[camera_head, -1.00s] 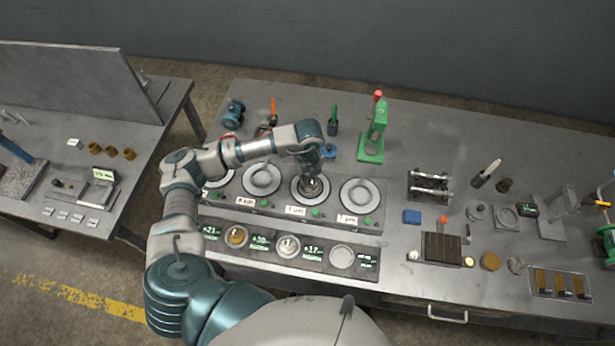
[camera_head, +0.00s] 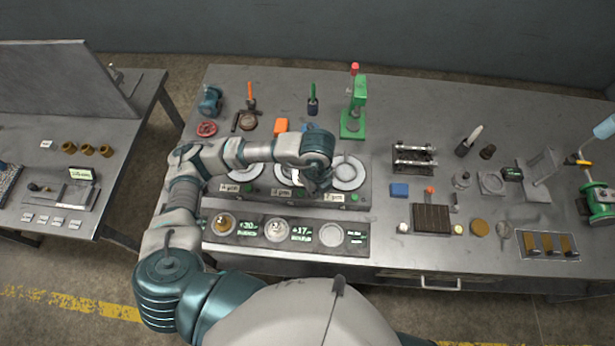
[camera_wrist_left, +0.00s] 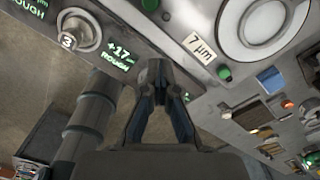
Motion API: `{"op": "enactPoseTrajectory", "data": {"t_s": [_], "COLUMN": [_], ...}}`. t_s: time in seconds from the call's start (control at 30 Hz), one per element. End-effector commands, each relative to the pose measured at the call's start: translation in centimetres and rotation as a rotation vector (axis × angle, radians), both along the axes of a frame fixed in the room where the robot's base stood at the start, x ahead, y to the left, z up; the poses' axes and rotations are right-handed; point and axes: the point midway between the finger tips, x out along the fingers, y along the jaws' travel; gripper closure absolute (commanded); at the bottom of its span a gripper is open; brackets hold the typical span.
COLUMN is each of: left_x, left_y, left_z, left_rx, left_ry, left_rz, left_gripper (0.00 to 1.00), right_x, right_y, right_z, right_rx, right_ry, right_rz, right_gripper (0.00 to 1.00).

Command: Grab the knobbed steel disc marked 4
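My left gripper (camera_head: 318,186) hangs over the front edge of the row of large round plates, between two of them; its fingers are small and partly hidden by the wrist there. In the left wrist view its fingers (camera_wrist_left: 158,72) come together at the tips, with no disc seen between them. A knobbed steel disc marked 3 (camera_wrist_left: 75,35) sits in a slot of the front panel; it also shows in the head view (camera_head: 277,230). No disc with a readable 4 is seen. My right gripper is out of view.
The front panel also holds a brass-toned disc (camera_head: 222,224) and a pale empty-looking round slot (camera_head: 331,235). A large round plate (camera_head: 348,172) lies beside a 7 µm label (camera_wrist_left: 200,47). A green press (camera_head: 354,115) stands behind; a blue block (camera_head: 399,190) lies to the right.

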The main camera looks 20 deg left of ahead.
Motion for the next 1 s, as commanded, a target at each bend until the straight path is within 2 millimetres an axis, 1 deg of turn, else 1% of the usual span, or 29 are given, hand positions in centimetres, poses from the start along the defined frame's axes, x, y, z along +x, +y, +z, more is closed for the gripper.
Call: {"op": "enactPoseTrajectory", "data": {"t_s": [0.1, 0.2, 0.53, 0.83, 0.87, 1.0], "left_x": [-0.65, -0.92, -1.03, -1.01, -1.01, -1.01], "left_y": [-0.8, -1.08, -1.18, -1.17, -1.17, -1.17], "left_z": [0.06, 0.14, 0.19, 0.18, 0.19, 0.19], "left_rx": [-0.001, -0.001, -0.001, -0.001, -0.001, -0.001], "left_ry": [0.001, -0.001, -0.001, -0.001, -0.001, -0.001], "left_rz": [-0.001, 0.0, 0.001, 0.001, 0.001, 0.001], "left_gripper": [1.0, 1.0, 1.0, 0.25, 0.2, 0.2], "right_x": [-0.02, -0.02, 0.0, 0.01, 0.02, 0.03], "right_y": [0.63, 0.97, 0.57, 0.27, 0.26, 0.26], "right_z": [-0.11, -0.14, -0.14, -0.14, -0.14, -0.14], "right_rx": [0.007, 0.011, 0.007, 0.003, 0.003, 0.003], "right_ry": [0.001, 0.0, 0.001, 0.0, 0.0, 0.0], "right_rz": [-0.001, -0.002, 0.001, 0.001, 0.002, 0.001], "right_gripper": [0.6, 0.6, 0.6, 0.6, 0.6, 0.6]}}
